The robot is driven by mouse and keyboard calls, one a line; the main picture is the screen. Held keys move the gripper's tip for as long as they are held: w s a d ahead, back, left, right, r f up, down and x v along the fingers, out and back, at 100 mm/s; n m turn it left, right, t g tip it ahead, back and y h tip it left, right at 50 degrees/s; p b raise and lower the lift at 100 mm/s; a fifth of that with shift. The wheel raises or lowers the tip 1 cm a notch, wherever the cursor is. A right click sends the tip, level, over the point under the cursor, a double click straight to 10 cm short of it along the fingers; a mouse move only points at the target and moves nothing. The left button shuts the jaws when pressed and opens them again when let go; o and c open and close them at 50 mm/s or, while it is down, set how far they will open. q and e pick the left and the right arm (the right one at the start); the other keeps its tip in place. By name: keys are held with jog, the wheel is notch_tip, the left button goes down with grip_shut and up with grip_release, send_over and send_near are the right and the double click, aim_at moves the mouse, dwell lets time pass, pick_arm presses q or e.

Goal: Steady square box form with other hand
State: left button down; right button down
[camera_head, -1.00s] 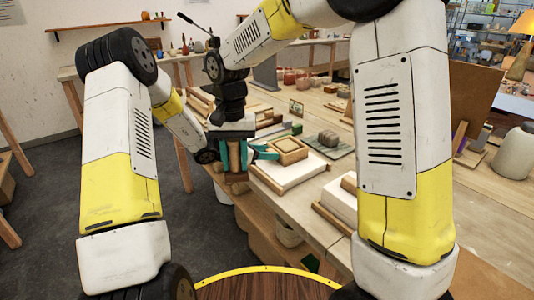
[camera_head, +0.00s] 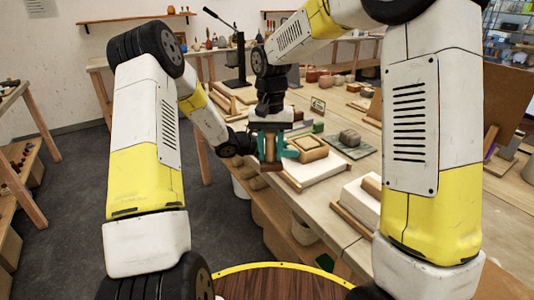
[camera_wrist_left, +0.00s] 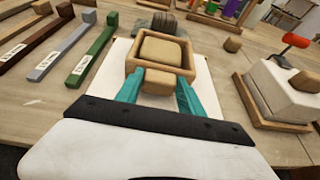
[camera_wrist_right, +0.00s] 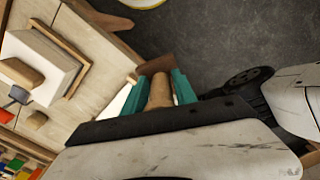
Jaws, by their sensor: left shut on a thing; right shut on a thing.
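The square box form (camera_head: 326,149) is a wooden frame with tan clay inside; it also shows in the left wrist view (camera_wrist_left: 187,65). It rests on a white slab (camera_head: 318,170). My left gripper (camera_wrist_left: 160,80) is at its near side. Its teal fingers are shut around a small tan block (camera_wrist_left: 158,88) that touches the form's near wall and looks like part of it. My right gripper (camera_wrist_right: 161,88) points down, left of the form in the head view, shut on a tool with a round wooden handle (camera_wrist_right: 160,95) and a flat brown end (camera_wrist_right: 156,66).
A green mat (camera_head: 350,150) with grey clay lies right of the form. Another white slab (camera_head: 358,205) with wooden strips is nearer. Coloured bars (camera_wrist_left: 95,45) lie to the left in the left wrist view. The table edge is just below the right gripper's tool.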

jog(key=w+d+f+n, duration=0.1)
jog(key=w+d+f, duration=0.1)
jog(key=w+d, duration=0.6)
jog(key=w+d+r+n, duration=0.2)
jog(key=w, duration=0.5)
jog(key=w+d+r+n, duration=0.1)
jog(key=w+d, duration=0.2)
jog(key=w, duration=0.4)
jog(key=shift+w+a+f, duration=0.1)
jog(key=shift+a+f, duration=0.05)
jog(key=shift+f, duration=0.85)
jog(key=shift+a+f, duration=0.15)
jog(key=shift+f, duration=0.8)
jog(key=c, duration=1.7)
grip_release()
grip_shut()
jog(key=shift+f, duration=0.2)
